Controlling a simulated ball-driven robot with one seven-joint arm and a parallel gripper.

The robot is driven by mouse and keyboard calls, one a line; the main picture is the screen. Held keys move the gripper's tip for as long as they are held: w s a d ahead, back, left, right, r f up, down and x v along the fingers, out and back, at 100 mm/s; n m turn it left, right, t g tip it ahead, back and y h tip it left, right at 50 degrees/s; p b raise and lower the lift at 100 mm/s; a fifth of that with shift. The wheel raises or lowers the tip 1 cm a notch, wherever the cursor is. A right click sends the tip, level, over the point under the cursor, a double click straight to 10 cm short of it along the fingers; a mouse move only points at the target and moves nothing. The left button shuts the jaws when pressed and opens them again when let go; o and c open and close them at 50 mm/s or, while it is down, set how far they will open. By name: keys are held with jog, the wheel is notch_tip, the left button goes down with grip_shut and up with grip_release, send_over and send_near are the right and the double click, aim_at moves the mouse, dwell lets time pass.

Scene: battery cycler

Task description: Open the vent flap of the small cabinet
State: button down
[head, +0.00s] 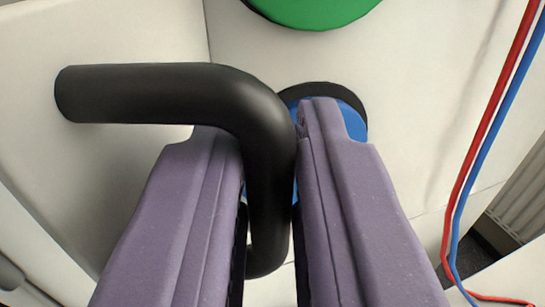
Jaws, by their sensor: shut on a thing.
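A black bent bar handle (268,150) stands out from a pale panel (100,170) on the left, which looks like the vent flap, though its outline is not fully in view. My gripper (270,135) reaches up from the bottom with two purple fingers. The fingers are shut on the handle, one on each side of its long downward leg. The handle's upper leg runs left to the panel. The handle's lower end shows between the fingers near the bottom.
A blue round part with a black rim (345,105) sits behind the right finger, partly hidden. A green disc (312,8) is at the top edge. Red (490,120) and blue (500,125) cables hang on the right, close to a grey ribbed part (520,205).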

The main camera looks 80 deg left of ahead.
jog(key=c, duration=1.3)
grip_release()
jog(key=v, duration=0.7)
jog(key=shift+s+d, duration=0.1)
jog(key=shift+d, duration=0.3)
